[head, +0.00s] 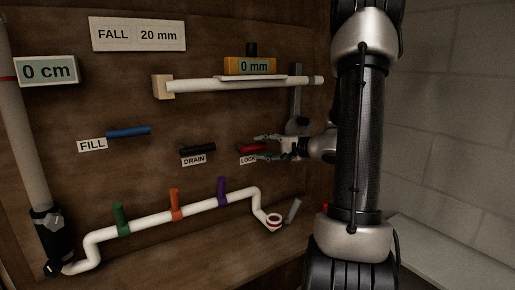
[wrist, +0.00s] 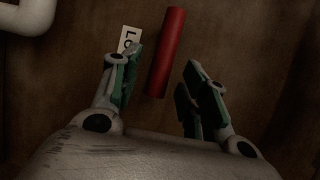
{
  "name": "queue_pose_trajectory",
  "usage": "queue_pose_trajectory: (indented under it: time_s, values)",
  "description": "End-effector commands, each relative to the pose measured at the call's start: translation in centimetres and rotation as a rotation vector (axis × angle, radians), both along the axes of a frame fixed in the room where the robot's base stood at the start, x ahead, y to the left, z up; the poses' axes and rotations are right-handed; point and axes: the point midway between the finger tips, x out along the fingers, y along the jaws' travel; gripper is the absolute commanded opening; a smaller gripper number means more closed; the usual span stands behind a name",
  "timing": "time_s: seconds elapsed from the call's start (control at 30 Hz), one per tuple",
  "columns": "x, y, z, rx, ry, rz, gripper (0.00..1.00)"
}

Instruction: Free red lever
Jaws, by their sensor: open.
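The red lever (head: 252,148) is a short red bar on the brown board, just above the LOCK label (head: 248,160). In the wrist view the red lever (wrist: 166,52) runs up and down the picture, and its lower end lies between the fingers. My gripper (head: 270,147) is at the right end of the lever in the head view, with one finger above and one below. In the wrist view my gripper (wrist: 158,80) is open, with a gap on both sides of the lever. The left finger partly covers the label (wrist: 128,40).
A black DRAIN lever (head: 198,149) and a blue FILL lever (head: 129,132) are to the left. A white pipe (head: 150,224) with green, orange and purple handles runs below. A horizontal white bar (head: 205,86) with a 0 mm display (head: 250,66) is above.

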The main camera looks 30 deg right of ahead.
Motion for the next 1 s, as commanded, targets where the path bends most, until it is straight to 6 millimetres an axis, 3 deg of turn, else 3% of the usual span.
queue_pose_trajectory:
  time_s: [0.2, 0.5, 0.77, 1.0]
  values:
    - [2.2, 1.1, -0.5, 0.001, 0.0, 0.001, 0.44]
    - [2.5, 1.2, -0.5, 0.0, 0.001, 0.0, 0.44]
    - [2.5, 1.2, -0.5, 0.0, 0.001, 0.0, 0.0]
    - [2.5, 1.2, -0.5, -0.004, 0.001, 0.0, 0.0]
